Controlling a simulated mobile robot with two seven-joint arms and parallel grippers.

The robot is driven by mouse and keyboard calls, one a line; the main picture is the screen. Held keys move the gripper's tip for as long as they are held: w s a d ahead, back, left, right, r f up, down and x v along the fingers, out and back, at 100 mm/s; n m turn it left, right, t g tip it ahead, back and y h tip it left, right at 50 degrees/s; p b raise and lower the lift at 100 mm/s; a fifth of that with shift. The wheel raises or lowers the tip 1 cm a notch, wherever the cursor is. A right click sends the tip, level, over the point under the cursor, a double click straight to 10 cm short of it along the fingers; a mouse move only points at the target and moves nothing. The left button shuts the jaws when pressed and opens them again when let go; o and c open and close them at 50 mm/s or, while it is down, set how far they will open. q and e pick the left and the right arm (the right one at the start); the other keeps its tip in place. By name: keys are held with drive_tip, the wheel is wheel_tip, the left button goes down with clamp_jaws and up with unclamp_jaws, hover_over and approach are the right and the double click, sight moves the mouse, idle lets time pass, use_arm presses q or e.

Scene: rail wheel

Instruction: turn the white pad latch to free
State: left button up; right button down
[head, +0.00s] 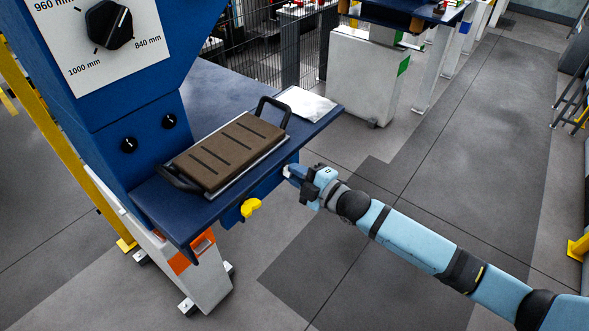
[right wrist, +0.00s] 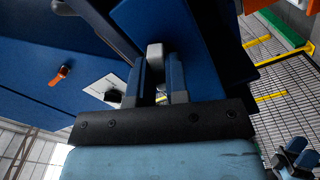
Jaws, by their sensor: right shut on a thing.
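My right gripper (head: 289,172) is at the front edge of the blue table, to the right of the yellow knob. In the right wrist view its two fingers (right wrist: 159,90) are shut on a small whitish block, which I take to be the white pad latch (right wrist: 155,53). The block's end shows beyond the fingertips, and the rest is hidden between them. In the head view the gripper covers the latch, so its turn angle cannot be read. My left gripper is not seen in the head view.
The blue table (head: 214,84) carries a brown slotted pad (head: 228,150) with black handles and a white sheet-like item (head: 306,103). A yellow knob (head: 250,207) sticks out below its front edge. A blue column with a black dial (head: 109,24) stands left. Floor at right is clear.

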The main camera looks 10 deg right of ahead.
idle(0.3)
drive_tip(key=m+p, duration=0.1)
drive_tip(key=m, duration=0.3)
drive_tip(key=shift+m+p, duration=0.35)
drive_tip(key=shift+m, duration=0.05)
drive_tip(key=m+p, duration=0.1)
drive_tip(key=m, duration=0.3)
drive_tip(key=shift+m, duration=0.3)
